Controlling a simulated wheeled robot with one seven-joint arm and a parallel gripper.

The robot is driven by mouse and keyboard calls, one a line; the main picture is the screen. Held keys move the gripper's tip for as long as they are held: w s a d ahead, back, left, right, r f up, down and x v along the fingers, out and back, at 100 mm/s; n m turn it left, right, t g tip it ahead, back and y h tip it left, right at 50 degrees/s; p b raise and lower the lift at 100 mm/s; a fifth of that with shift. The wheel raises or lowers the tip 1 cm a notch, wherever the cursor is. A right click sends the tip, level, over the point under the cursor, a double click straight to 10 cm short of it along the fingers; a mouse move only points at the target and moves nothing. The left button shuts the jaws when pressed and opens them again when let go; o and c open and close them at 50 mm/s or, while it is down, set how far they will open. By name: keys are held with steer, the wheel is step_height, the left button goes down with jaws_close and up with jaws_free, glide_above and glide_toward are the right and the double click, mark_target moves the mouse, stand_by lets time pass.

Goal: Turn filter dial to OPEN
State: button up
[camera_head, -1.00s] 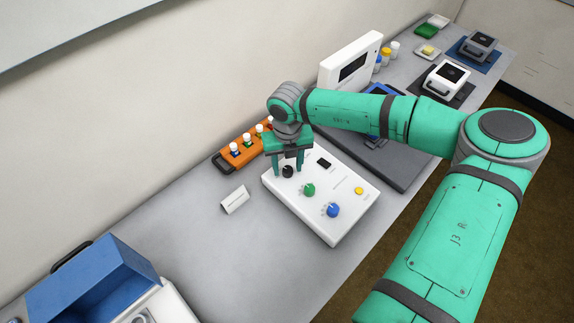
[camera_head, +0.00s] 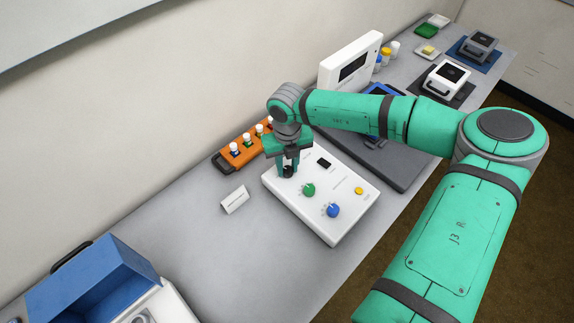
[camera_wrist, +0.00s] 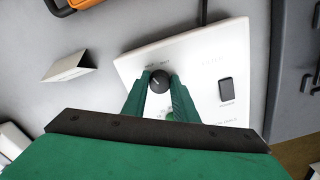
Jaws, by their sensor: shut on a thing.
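The white control panel (camera_head: 322,225) lies on the grey bench and carries a black dial, a green dial (camera_head: 309,190) and a blue dial (camera_head: 333,210). The black dial (camera_wrist: 159,81) sits between the fingertips in the wrist view; in the head view the fingers partly cover it. My gripper (camera_head: 287,172) points down at the panel's far left corner and is shut on the black dial. The dial's small labels are too blurred to read, so I cannot tell which mark it points at.
A yellow button (camera_head: 359,191) and a dark rocker switch (camera_head: 324,163) are on the panel. An orange rack (camera_head: 226,160) with white-capped vials stands behind it. A folded white card (camera_head: 235,200) stands to the left. A blue open box (camera_head: 95,282) is at the lower left.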

mark_target(287, 169)
steer(key=n, duration=0.4)
steer(key=shift+w, duration=0.2)
steer(key=shift+a+n, duration=0.25)
steer(key=shift+n, duration=0.55)
steer(key=shift+s+d+n, duration=0.1)
steer(key=shift+d+n, duration=0.15)
steer(key=shift+n, duration=0.85)
steer(key=shift+s, duration=0.1)
steer(key=o, duration=1.1)
steer(key=shift+c, duration=0.2)
step_height(287, 169, up, 11)
